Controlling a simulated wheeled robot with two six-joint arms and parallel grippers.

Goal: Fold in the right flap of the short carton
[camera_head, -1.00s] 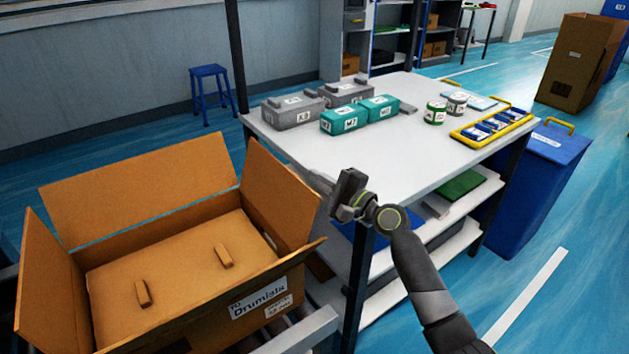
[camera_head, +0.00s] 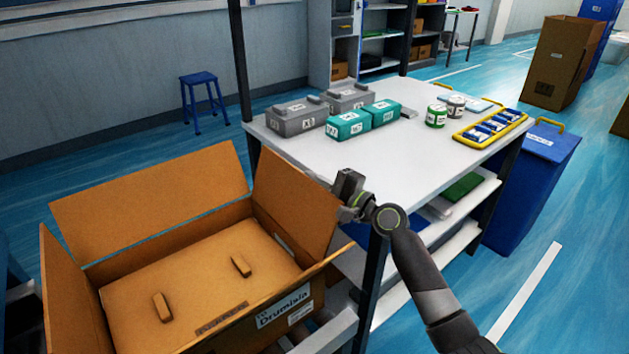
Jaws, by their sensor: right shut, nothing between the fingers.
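The back flap (camera_head: 150,205) and left flap (camera_head: 72,305) also stand up, and the front flap (camera_head: 270,303) slants outward. My right gripper (camera_head: 344,188) is shut and empty, just to the right of the right flap's outer upper corner. I cannot tell whether it touches the flap. My left gripper is out of view.
A white table (camera_head: 420,150) stands right behind my right gripper, with grey boxes (camera_head: 296,118), teal boxes (camera_head: 348,125), cans (camera_head: 436,115) and a yellow tray (camera_head: 490,128) on it. Its dark post (camera_head: 240,75) rises behind the carton. A blue bin (camera_head: 535,185) stands at right.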

